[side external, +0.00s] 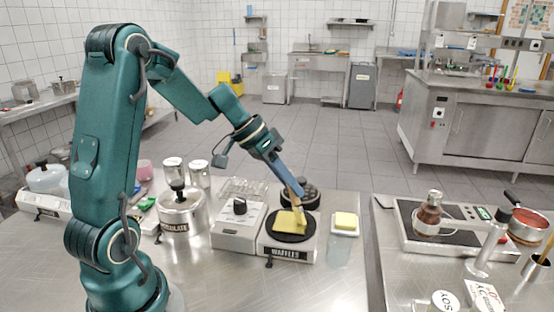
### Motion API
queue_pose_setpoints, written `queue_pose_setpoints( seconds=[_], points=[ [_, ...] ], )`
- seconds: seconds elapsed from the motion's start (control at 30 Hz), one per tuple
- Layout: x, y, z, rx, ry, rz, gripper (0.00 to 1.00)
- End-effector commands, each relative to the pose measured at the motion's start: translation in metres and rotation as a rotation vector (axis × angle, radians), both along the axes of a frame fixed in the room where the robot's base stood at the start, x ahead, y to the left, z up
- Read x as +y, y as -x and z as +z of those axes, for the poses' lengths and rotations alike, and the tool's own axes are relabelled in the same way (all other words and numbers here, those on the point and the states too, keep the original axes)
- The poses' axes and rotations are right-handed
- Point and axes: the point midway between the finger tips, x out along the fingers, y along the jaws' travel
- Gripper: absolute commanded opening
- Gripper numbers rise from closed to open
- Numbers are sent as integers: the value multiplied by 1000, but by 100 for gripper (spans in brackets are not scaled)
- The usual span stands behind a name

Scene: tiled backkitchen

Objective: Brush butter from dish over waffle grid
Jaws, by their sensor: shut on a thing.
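The waffle maker, labelled "WAFFLES" (290,254), stands near the front edge of the steel table with its round dark plate (277,237) exposed. A yellow piece that looks like the waffle (286,224) lies on the plate. The butter dish (345,233) is just right of the maker and holds a pale yellow block of butter (346,219). My gripper (295,189) is above the plate, shut on a brush (300,207) that points down. The brush tip is at or just over the yellow piece; I cannot tell if they touch. The jaws are small and partly hidden.
A dark round lid-like part (312,199) rises behind the plate. A grey unit with a black knob (238,231) and a steel pot (182,214) stand to the left. A gap separates this table from the right counter, with its dark-topped appliance (455,247).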

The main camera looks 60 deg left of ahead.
Motion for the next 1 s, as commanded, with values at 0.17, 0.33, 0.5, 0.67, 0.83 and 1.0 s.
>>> queue_pose_setpoints(
  seconds=[0.17,0.33,0.5,0.67,0.83,1.0],
  points=[
    [13,-12,0,1,-1,1,0],
    [24,-23,-1,1,-1,1,0],
    [34,-33,-4,0,-2,1,0],
    [34,-32,26,-3,-9,1,0],
    [34,-32,39,1,-6,2,0],
    [34,-32,54,1,-5,3,0]
  ],
)
